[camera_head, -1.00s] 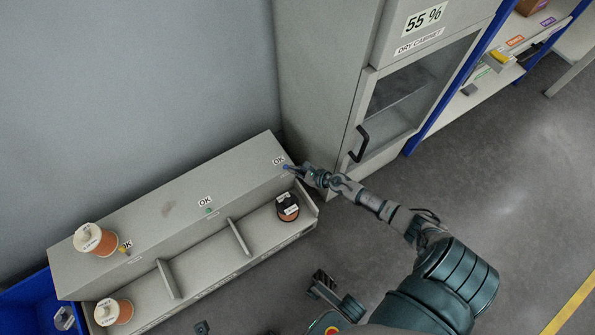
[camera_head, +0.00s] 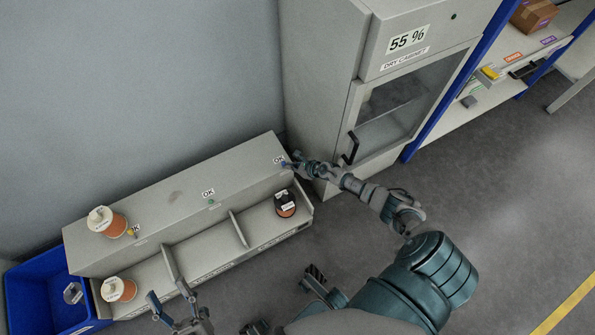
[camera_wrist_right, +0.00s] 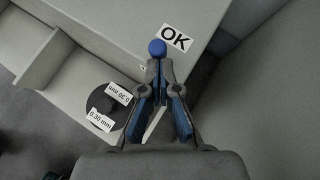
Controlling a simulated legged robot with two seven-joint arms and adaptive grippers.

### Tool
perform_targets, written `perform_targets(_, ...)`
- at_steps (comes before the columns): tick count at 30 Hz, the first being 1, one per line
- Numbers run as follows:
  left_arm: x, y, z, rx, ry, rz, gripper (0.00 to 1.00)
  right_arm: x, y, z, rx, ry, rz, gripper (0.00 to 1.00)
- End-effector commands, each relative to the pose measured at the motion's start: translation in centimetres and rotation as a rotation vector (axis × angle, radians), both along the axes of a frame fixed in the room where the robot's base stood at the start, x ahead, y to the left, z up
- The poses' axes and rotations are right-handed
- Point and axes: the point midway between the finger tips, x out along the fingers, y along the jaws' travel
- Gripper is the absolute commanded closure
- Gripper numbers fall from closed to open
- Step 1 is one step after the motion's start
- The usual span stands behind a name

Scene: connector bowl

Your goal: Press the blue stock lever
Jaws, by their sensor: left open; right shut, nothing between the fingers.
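The blue stock lever (camera_wrist_right: 157,48) shows as a round blue knob in the right wrist view, beside a white OK label (camera_wrist_right: 176,38). In the head view the blue lever (camera_head: 284,163) is small at the right end of the grey dispenser. My right gripper (camera_wrist_right: 158,66) is shut and empty, its fingertips right at the knob; I cannot tell whether they touch. It also shows in the head view (camera_head: 296,166). My left gripper (camera_head: 172,304) is open and empty near the front of the dispenser's left end.
The grey dispenser (camera_head: 160,215) has dividers, orange spools (camera_head: 120,290) at left and a black spool (camera_head: 285,204) in the right bay. The dry cabinet (camera_head: 318,110) is close behind my right gripper. A blue bin (camera_head: 30,290) is at left.

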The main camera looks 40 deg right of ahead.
Motion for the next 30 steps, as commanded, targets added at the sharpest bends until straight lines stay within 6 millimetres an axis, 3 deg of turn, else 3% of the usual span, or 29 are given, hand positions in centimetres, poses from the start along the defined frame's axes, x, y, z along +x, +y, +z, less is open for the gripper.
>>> perform_targets(1, 0.5, -0.1, -0.1, 0.023, 0.059, -0.001, 0.43, 0.6, -0.1, 1.0, 0.004, 0.013, -0.001, 1.00)
perform_targets(6, 1.7, -0.2, -2.8, 0.087, 0.264, -0.004, 0.43, 1.0, -0.2, 1.1, 0.024, 0.103, -0.001, 1.00)
perform_targets(13, 2.1, -0.1, -5.2, 0.131, 0.408, -0.004, 0.43, 2.0, -0.5, 1.2, 0.062, 0.265, -0.002, 1.00)
perform_targets(16, 2.1, -0.1, -5.2, 0.126, 0.393, -0.005, 0.43, 2.1, -0.5, 0.9, 0.081, 0.340, -0.001, 1.00)
perform_targets(30, 2.1, -0.1, -4.1, 0.126, 0.381, -0.004, 0.43, 2.0, -0.5, 1.9, 0.080, 0.329, 0.000, 1.00)
